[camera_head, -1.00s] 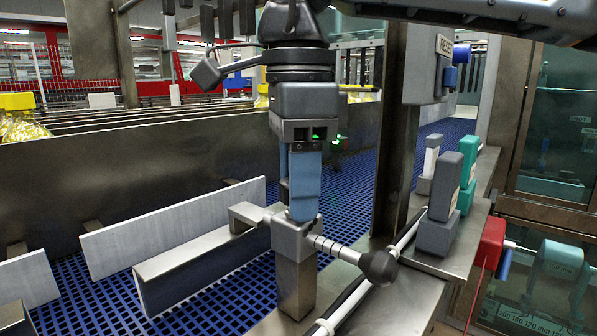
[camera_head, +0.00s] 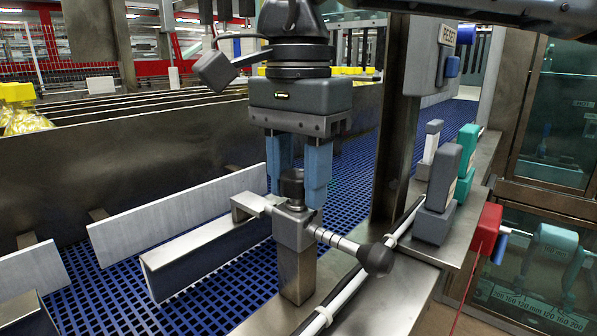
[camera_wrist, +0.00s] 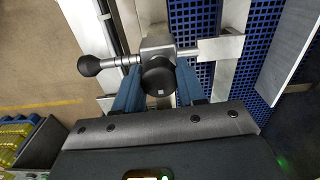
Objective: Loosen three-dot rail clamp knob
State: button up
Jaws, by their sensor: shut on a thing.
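The black round clamp knob (camera_head: 291,183) stands upright on top of a grey metal clamp block (camera_head: 293,230). In the wrist view the knob (camera_wrist: 158,80) shows from above with a small pale mark, too small to count dots. My gripper (camera_head: 299,196) points straight down over the block, its two blue fingers on either side of the knob, shut on it. A banded rod with a black ball end (camera_head: 375,259) sticks out of the block. A bracket on the other side joins the block to a metal guide rail (camera_head: 205,262).
The block sits on a post beside the blue mesh conveyor (camera_head: 105,290). A steel pillar (camera_head: 393,130) rises close behind my gripper at the right. White divider plates (camera_head: 180,213) stand at left.

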aim_at(299, 172)
jog(key=shift+d+f, duration=0.1)
jog(key=shift+f, duration=0.05)
dwell(0.3)
jog(key=o, duration=1.1)
jog(key=shift+c, duration=0.2)
jog(key=shift+r, duration=3.95)
